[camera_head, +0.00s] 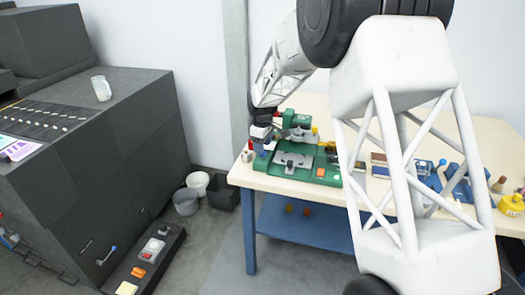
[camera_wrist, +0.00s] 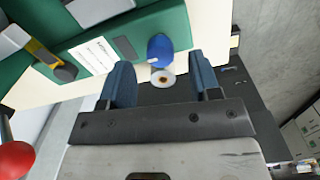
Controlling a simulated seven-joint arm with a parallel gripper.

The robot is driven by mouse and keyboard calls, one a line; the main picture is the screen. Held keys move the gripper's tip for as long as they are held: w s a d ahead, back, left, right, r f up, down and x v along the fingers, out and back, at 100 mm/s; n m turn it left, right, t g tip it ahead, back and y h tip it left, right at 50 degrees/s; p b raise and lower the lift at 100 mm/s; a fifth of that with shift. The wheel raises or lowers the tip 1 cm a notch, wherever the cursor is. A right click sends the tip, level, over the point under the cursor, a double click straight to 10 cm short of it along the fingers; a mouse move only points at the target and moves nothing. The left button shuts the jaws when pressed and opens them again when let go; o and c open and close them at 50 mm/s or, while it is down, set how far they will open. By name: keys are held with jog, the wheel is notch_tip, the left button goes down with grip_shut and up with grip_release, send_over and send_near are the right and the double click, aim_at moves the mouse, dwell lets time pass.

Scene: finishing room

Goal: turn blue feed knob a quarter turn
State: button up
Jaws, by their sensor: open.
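The blue feed knob (camera_wrist: 160,48) sticks out from the side of the green machine (camera_wrist: 120,38) in the wrist view. It has a small white mark on its edge. My gripper (camera_wrist: 160,64) is open, one blue finger on each side of the knob's line. The knob lies just past the fingertips, and I cannot tell whether they touch it. In the head view my gripper (camera_head: 262,135) is at the left end of the green machine (camera_head: 312,176), which stands on the bench. There the knob is too small to make out surely beside the gripper.
A red ball (camera_wrist: 15,160) shows at lower left in the wrist view. A pale round thing (camera_wrist: 162,79) shows between the fingers. The cream bench (camera_head: 330,196) holds blocks and tools to the right. Buckets (camera_head: 187,204) stand on the floor beside a dark cabinet (camera_head: 130,150).

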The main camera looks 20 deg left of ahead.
jog(key=shift+f, duration=1.4)
jog(key=shift+c, duration=0.3)
jog(key=c, duration=0.9)
jog(key=shift+o, duration=0.2)
jog(key=shift+r+m, duration=0.1)
jog(key=shift+m, duration=0.3)
